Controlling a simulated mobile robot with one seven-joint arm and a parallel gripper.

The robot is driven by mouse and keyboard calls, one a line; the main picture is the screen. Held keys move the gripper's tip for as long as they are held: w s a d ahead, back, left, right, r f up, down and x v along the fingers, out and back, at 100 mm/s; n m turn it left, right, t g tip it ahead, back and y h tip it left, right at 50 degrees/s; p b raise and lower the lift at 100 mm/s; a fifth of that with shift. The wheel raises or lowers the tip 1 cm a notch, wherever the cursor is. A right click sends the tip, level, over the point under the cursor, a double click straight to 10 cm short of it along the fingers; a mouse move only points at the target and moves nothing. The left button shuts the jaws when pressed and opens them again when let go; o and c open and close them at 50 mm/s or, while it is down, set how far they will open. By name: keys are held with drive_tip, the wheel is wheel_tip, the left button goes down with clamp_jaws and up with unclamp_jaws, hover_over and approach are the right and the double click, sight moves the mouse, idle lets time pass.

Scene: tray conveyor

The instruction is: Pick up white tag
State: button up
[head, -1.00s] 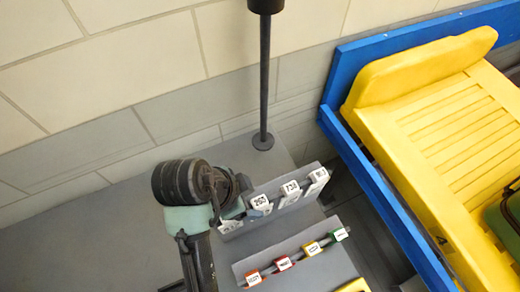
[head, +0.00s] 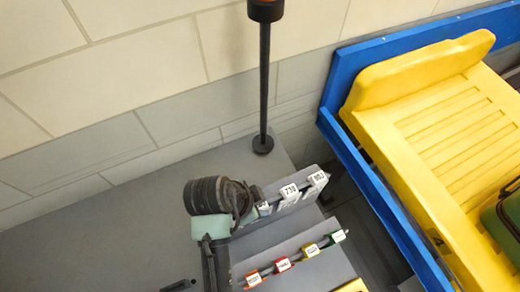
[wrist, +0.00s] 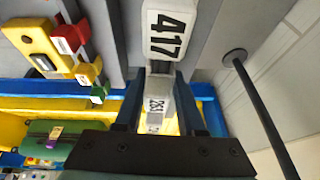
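White tags hang in a row on the grey rack. A white tag marked 710 (head: 290,191) and one at the row's end (head: 318,179) show in the head view. A partly hidden white tag (head: 265,209) is beside my gripper, whose fingertips are hidden there by the wrist. In the wrist view, a white tag marked 417 (wrist: 168,33) lies just past the fingertips of my gripper (wrist: 164,78). The fingers are apart, with white tag parts and another numbered tag (wrist: 156,104) seen through the gap. I cannot tell whether they touch anything.
A black post (head: 264,90) stands behind the rack. A yellow tray (head: 455,120) sits in a blue frame (head: 385,192) at right. Grey surface at left is clear.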

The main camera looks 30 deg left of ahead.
clamp_jaws()
drive_tip(key=shift+r, duration=0.1)
drive_tip(key=shift+r, duration=0.5)
wheel_tip(320, 180, up, 6)
drive_tip(key=shift+d+f+b, duration=0.15)
drive_tip(key=shift+f+b, duration=0.1)
drive_tip(key=shift+b, duration=0.35)
drive_tip(key=s+d+p, duration=0.1)
drive_tip(key=s+d, duration=0.8)
drive_tip(key=d, duration=0.2)
drive_tip(key=shift+r, duration=0.2)
drive_tip(key=shift+d, duration=0.1)
drive_tip(key=shift+r, duration=0.1)
